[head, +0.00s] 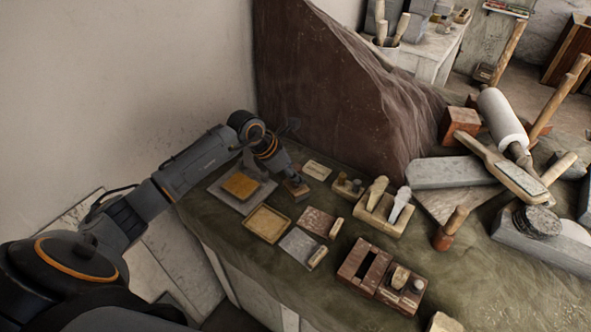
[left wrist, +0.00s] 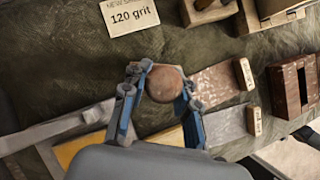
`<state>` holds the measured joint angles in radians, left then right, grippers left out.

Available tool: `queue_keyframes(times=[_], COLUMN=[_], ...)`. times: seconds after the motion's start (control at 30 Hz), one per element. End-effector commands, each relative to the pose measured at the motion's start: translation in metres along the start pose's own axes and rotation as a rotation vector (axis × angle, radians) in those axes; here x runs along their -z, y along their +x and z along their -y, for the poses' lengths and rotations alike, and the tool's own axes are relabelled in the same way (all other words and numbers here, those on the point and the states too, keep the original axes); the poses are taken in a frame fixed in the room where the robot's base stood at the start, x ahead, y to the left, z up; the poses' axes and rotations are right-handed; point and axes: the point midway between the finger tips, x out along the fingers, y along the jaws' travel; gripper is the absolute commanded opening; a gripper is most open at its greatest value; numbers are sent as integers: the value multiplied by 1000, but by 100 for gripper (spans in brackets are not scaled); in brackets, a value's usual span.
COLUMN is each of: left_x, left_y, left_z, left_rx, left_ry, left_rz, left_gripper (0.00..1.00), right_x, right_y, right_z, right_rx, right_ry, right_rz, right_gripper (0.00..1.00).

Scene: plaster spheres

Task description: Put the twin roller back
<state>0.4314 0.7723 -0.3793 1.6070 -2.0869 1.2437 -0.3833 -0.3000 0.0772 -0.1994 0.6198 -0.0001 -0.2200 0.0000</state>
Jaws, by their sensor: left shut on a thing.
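My left gripper (head: 299,194) is shut on a brown round-topped thing (left wrist: 166,84), which sits between the two fingers in the left wrist view. In the head view it shows as a small brown block low at the fingertips, over the table beside the label card. I cannot tell from its top whether it is the twin roller, nor whether it touches the table. A brown slotted box (head: 361,266) has a dark open slot. Its neighbouring part holds a pale knobbed tool (head: 400,276). My right gripper is not in view.
A "120 grit" card (head: 317,170) lies behind the gripper. Nearby are a framed tan tray (head: 267,223), a yellow-topped grey slab (head: 223,193), brown and grey plates (head: 298,241) and a wooden holder with two tools (head: 366,215). Mallets and a large roller (head: 502,118) crowd the right.

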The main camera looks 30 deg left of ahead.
Motion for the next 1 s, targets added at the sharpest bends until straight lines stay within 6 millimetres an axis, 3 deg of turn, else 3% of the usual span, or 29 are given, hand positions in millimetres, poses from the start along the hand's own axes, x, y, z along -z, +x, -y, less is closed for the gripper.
queue_keyframes(times=[0.27, 0.3, 0.4, 0.83, 1.0], left_x=[2, 2, 1, 0, 1], left_y=[4, 3, 2, -4, -34], left_z=[0, 0, 0, -1, -2], left_rx=[-2, -1, -1, -3, -7], left_ry=[1, 0, 0, 1, 4], left_rz=[1, 1, 0, 2, 1], left_gripper=[0, 32, 52, 52, 52], right_x=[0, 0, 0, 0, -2], right_y=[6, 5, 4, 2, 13], right_z=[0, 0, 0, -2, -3], right_rx=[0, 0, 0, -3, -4], right_ry=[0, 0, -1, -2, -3], right_rz=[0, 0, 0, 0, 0], right_gripper=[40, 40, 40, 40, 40])
